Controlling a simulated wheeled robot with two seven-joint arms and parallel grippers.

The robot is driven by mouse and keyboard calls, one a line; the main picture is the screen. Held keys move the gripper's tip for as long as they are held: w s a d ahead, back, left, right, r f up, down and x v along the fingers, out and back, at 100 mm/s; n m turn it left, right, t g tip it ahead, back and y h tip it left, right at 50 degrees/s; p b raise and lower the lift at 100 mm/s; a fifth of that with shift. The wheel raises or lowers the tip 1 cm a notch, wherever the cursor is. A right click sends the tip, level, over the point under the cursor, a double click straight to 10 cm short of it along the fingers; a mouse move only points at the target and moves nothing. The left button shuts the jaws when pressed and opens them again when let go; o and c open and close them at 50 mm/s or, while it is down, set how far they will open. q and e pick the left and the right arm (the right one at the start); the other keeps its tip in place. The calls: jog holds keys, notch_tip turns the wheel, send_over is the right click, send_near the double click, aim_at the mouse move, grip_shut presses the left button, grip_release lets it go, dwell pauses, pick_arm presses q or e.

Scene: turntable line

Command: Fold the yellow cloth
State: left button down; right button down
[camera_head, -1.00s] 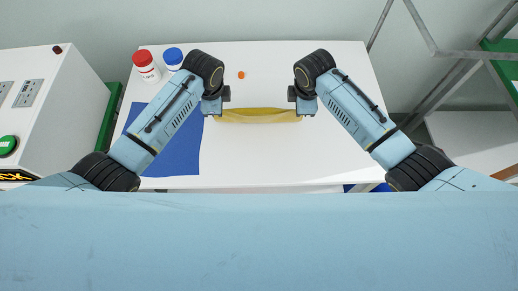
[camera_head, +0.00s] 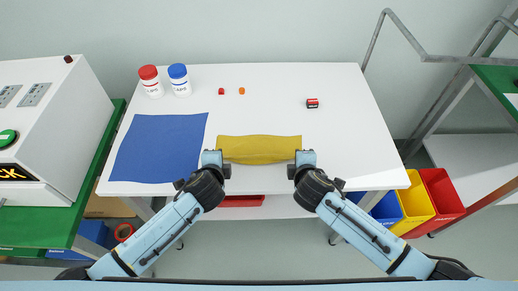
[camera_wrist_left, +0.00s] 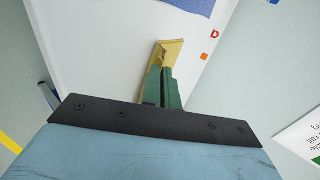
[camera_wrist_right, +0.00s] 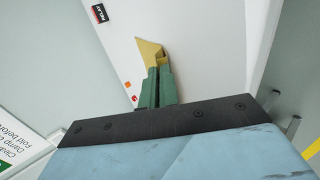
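The yellow cloth (camera_head: 260,149) is stretched between my two grippers near the front edge of the white table. It looks like a wide strip, with its left and right ends at the grippers. My left gripper (camera_head: 212,158) is shut on its left end; the left wrist view shows the green fingers closed with the cloth (camera_wrist_left: 172,50) coming out between them. My right gripper (camera_head: 305,158) is shut on its right end, and the right wrist view shows the cloth (camera_wrist_right: 151,52) at the closed fingertips. Whether the cloth touches the table is hard to tell.
A blue cloth (camera_head: 160,148) lies flat at the left. Red-capped (camera_head: 151,82) and blue-capped (camera_head: 180,80) bottles stand behind it. Two small pieces, red (camera_head: 221,91) and orange (camera_head: 241,91), and a relay block (camera_head: 312,103) lie farther back. The table's right side is clear.

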pick_arm(q)
jog(key=shift+f, duration=0.2)
pick_arm(e)
jog(key=shift+f, duration=0.2)
pick_arm(q)
jog(key=shift+s, duration=0.1)
jog(key=c, duration=1.3)
grip_release()
pick_arm(e)
jog(key=c, duration=1.3)
grip_release()
jog(key=shift+s, duration=0.1)
pick_arm(q)
jog(key=s+r, duration=0.2)
jog(key=r, duration=0.1)
jog(key=s+r, duration=0.2)
jog(key=r, duration=0.1)
jog(key=s+r, duration=0.2)
jog(key=r, duration=0.1)
pick_arm(e)
jog(key=s+r, duration=0.2)
jog(key=r, duration=0.1)
jog(key=s+r, duration=0.2)
jog(key=r, duration=0.1)
jog(key=s+r, duration=0.2)
jog(key=r, duration=0.1)
